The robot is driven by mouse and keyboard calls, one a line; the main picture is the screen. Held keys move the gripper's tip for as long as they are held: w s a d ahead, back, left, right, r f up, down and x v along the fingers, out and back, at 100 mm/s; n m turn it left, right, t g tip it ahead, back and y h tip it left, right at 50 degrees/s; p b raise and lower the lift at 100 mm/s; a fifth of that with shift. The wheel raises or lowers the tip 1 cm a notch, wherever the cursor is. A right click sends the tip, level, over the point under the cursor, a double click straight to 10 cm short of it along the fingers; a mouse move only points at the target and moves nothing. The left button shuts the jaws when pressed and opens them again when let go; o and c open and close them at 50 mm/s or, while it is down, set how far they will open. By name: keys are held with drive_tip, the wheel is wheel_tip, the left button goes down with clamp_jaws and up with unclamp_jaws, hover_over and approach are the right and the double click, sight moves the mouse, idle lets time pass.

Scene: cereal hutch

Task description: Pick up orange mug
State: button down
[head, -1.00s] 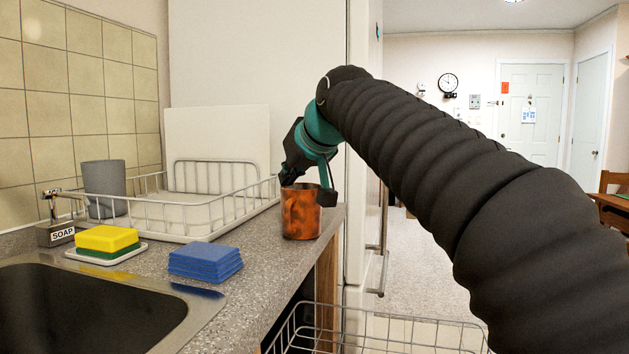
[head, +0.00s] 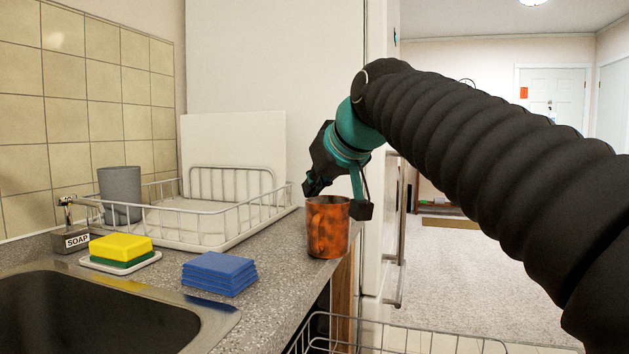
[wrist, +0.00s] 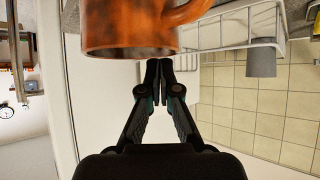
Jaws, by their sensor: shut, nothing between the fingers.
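The orange mug (head: 328,232), mottled with dark patches, stands upright on the speckled grey counter near its right edge in the head view. My gripper (head: 309,189) is just above and left of the mug's rim, with the arm reaching over from the right. In the wrist view the mug (wrist: 130,28) fills the top, cut off by the frame, with its rim and part of its handle showing. My gripper's fingers (wrist: 157,75) are together just beyond the rim, with nothing between them. Whether they touch the mug is unclear.
A white wire dish rack (head: 225,215) stands behind the mug, with a grey cup (head: 120,195) at its left. Blue sponges (head: 219,273), a yellow sponge (head: 120,246), a soap dispenser (head: 70,238) and a sink (head: 90,315) are to the left. A wire basket (head: 400,335) sits below the counter edge.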

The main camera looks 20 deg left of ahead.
drive_tip(key=shift+r+p, duration=0.25)
drive_tip(key=shift+p, duration=0.15)
